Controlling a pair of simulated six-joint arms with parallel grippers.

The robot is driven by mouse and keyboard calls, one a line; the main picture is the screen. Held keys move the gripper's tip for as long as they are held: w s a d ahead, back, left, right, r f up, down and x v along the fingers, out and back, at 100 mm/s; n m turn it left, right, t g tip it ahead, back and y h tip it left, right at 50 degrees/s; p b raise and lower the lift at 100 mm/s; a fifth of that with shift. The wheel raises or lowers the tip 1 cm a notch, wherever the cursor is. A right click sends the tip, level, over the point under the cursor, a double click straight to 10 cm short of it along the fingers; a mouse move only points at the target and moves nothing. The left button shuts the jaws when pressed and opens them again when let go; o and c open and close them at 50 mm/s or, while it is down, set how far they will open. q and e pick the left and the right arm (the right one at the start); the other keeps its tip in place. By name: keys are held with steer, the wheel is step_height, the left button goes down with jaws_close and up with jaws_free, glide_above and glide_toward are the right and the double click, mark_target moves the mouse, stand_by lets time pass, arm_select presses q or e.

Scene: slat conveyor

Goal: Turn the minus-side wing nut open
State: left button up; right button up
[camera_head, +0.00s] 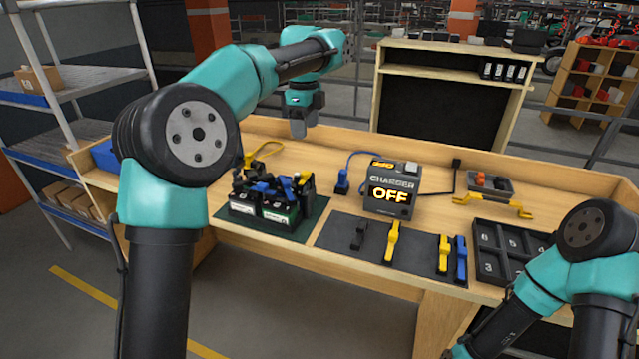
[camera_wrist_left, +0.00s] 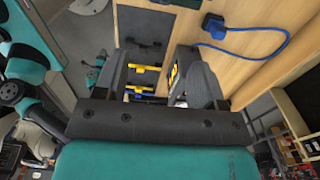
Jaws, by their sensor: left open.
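A black battery block (camera_head: 262,211) with green and white labels stands on a dark green mat (camera_head: 305,224) at the left of the bench. The battery is not seen there. My right gripper is out of view.
The charger (camera_head: 390,188) reads OFF, with a blue plug (camera_head: 342,181) beside it. A dark tool mat (camera_head: 338,232) holds yellow, blue and black tools. A numbered black tray (camera_head: 482,254) and a yellow-handled item (camera_head: 492,205) are at right.

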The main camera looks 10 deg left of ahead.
mark_target(306, 185)
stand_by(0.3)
arm_select(q)
step_height(306, 185, down, 18)
steer(key=shift+r, duration=0.25)
stand_by(0.5)
steer(key=c, duration=0.9)
steer(key=shift+c, duration=0.2)
